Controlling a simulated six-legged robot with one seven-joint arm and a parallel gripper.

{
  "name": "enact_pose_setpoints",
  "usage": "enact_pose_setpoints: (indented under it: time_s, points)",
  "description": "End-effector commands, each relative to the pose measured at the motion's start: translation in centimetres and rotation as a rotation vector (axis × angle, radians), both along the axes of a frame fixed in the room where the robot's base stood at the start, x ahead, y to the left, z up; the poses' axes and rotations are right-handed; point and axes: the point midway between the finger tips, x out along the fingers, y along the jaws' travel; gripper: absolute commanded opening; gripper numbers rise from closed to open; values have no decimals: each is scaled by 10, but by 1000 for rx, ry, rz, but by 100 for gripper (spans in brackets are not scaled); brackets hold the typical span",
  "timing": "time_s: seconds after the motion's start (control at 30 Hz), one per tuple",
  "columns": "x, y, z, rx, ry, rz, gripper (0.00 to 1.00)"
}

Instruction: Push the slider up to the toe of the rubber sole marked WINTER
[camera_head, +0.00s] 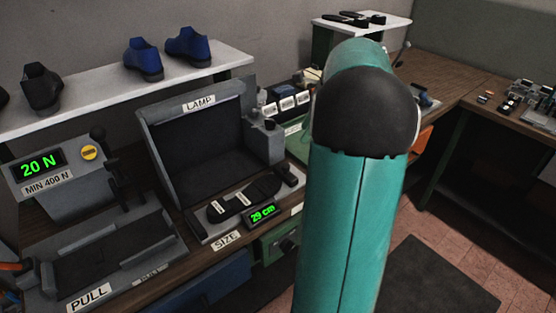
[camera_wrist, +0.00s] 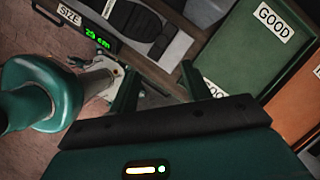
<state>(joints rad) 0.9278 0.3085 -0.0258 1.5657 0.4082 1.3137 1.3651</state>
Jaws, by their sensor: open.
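A dark rubber sole (camera_head: 262,187) lies on the measuring plate of the SIZE gauge, with small pale tags whose words I cannot read; I cannot confirm WINTER. It also shows in the wrist view (camera_wrist: 150,27). The gauge display (camera_head: 262,213) reads 29 cm. A dark block (camera_head: 289,174) at the right end of the plate looks like the slider, but I cannot be sure. My gripper (camera_wrist: 160,72) is open and empty in the wrist view, its fingers apart from the sole. In the head view my arm hides it.
A green box marked GOOD (camera_wrist: 245,60) and an orange box (camera_wrist: 298,110) lie right of my fingers in the wrist view. The LAMP cabinet (camera_head: 200,130) stands behind the gauge. A press with a 20 N display (camera_head: 38,163) is at left. Shoes (camera_head: 187,46) stand on a shelf.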

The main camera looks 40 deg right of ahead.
Motion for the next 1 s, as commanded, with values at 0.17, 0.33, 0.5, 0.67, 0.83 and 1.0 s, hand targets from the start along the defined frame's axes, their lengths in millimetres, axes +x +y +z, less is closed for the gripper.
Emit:
enact_pose_setpoints:
  time_s: [0.17,0.33,0.5,0.67,0.83,1.0]
  points:
    - [-4,-8,-7,16,4,-36,48]
    - [0,-3,-28,17,5,-37,48]
    - [10,5,-59,17,5,-37,48]
    - [21,13,-88,17,5,-34,48]
    - [31,20,-115,16,5,-33,48]
    - [36,23,-128,14,4,-32,48]
